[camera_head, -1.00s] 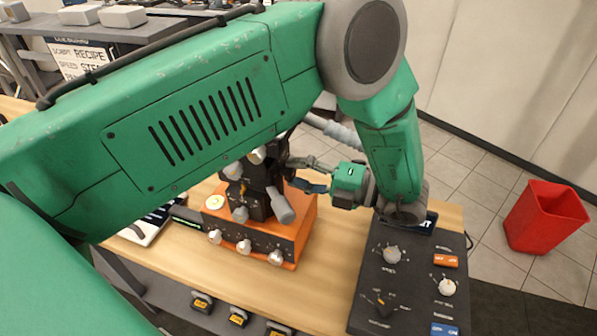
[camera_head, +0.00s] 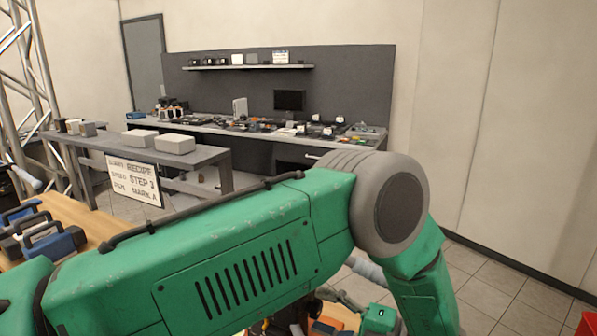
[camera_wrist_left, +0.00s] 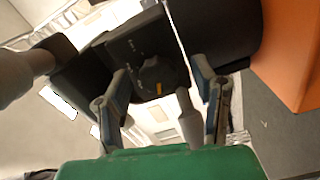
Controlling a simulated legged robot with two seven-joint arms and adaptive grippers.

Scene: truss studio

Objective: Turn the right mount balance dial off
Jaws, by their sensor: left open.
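In the left wrist view a dark dial (camera_wrist_left: 158,77) with an orange pointer mark sits on a black mount (camera_wrist_left: 125,50) with small pale markings. My left gripper (camera_wrist_left: 160,82) is open, with one finger on each side of the dial. I cannot tell whether the fingers touch it. In the head view my green arm crosses the front, and only a little of the orange unit (camera_head: 340,316) shows at the bottom edge. The dial is not visible there. My right gripper is not in view.
An orange casing (camera_wrist_left: 290,45) is at the right of the wrist view.

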